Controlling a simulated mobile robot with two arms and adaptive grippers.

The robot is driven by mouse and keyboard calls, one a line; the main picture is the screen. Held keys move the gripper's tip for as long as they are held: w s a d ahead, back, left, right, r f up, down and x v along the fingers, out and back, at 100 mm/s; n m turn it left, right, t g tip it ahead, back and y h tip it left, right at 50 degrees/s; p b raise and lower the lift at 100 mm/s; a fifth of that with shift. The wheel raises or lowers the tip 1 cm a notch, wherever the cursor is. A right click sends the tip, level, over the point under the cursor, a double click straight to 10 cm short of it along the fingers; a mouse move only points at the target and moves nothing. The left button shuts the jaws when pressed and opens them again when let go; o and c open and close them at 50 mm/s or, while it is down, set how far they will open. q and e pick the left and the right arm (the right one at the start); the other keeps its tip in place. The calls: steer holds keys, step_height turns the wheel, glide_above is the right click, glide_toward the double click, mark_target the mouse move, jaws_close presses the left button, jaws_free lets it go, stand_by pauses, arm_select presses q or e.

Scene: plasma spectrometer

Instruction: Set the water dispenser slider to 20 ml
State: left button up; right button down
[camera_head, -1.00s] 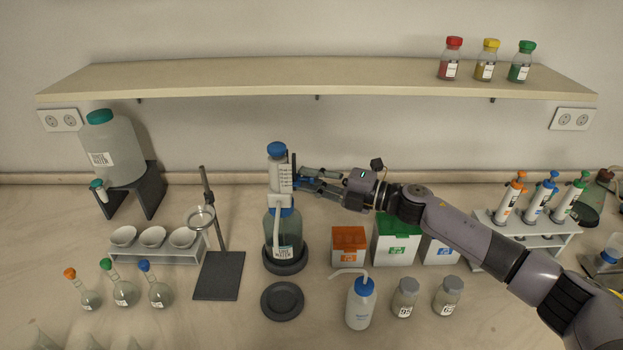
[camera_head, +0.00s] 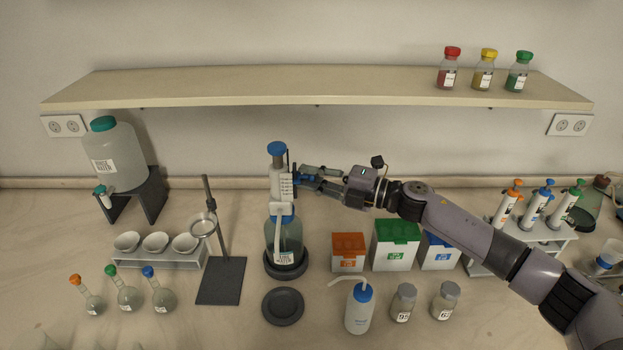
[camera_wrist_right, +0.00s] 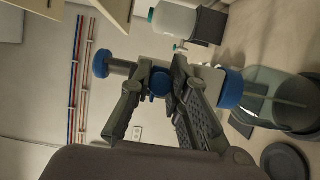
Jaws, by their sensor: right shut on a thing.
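The water dispenser (camera_head: 283,210) stands upright on a dark round base. It has a clear bottle, a blue collar and a white pump body with a printed scale (camera_head: 286,186). A blue cap (camera_head: 277,149) tops it. My right gripper (camera_head: 301,179) comes from the right at the upper part of the scale. In the right wrist view its fingers close on the small blue slider knob (camera_wrist_right: 159,82) on the dispenser's side; the blue cap also shows there (camera_wrist_right: 102,64). The fingers hide the slider in the head view, and the scale figures are too small to read. My left gripper is out of view.
A ring stand (camera_head: 222,278) and a rack of white bowls are left of the dispenser. A round dark pad (camera_head: 283,307) lies in front. Coloured boxes (camera_head: 397,248) and a wash bottle (camera_head: 359,309) stand to the right, below my arm. A shelf (camera_head: 316,88) runs above.

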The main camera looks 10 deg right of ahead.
steer(key=shift+r, duration=0.15)
steer(key=c, duration=1.5)
jaws_free()
steer(key=shift+d, duration=0.1)
steer(key=v, duration=1.2)
